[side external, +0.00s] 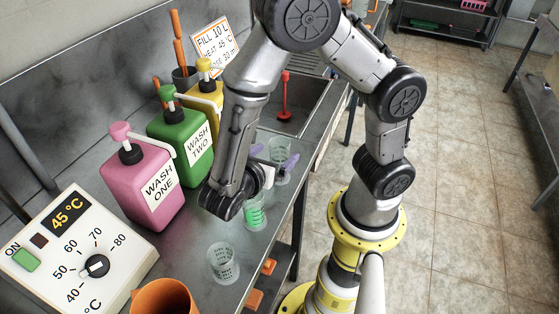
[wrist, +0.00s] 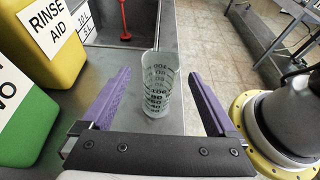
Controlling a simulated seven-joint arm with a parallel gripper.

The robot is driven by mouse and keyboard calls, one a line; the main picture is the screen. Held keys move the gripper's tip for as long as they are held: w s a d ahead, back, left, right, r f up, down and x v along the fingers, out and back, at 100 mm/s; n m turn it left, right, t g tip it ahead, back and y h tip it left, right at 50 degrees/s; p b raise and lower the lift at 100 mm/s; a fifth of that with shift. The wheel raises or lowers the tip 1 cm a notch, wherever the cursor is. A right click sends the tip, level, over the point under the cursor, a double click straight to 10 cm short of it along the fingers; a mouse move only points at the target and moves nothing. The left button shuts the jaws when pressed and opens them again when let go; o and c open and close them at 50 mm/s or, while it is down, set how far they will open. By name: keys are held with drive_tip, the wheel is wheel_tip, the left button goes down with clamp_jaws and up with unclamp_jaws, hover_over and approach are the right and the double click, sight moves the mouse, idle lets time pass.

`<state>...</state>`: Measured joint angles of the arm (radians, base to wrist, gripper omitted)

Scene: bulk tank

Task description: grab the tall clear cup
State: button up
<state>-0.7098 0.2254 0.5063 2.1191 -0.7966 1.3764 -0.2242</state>
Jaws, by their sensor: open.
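A tall clear cup (wrist: 158,88) with dark printed graduations stands upright on the steel counter, between and just ahead of my fingertips in the wrist view. In the side external view the clear cup (side external: 281,149) is partly hidden by my gripper. My gripper (side external: 273,162) is open, low over the counter, with its purple fingers to either side of the cup. In the wrist view my gripper (wrist: 158,74) shows a gap between each finger and the cup, with nothing held.
A cup with green marks (side external: 256,214) and another clear cup (side external: 223,263) stand nearer on the counter. Pink (side external: 140,185), green (side external: 183,143) and yellow (side external: 205,97) jugs line the left. A sink with a red-handled tool (side external: 285,98) lies behind. The counter edge is close on the right.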

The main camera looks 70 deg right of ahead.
drive_tip(key=shift+x, duration=3.15)
drive_tip(key=c, duration=1.4)
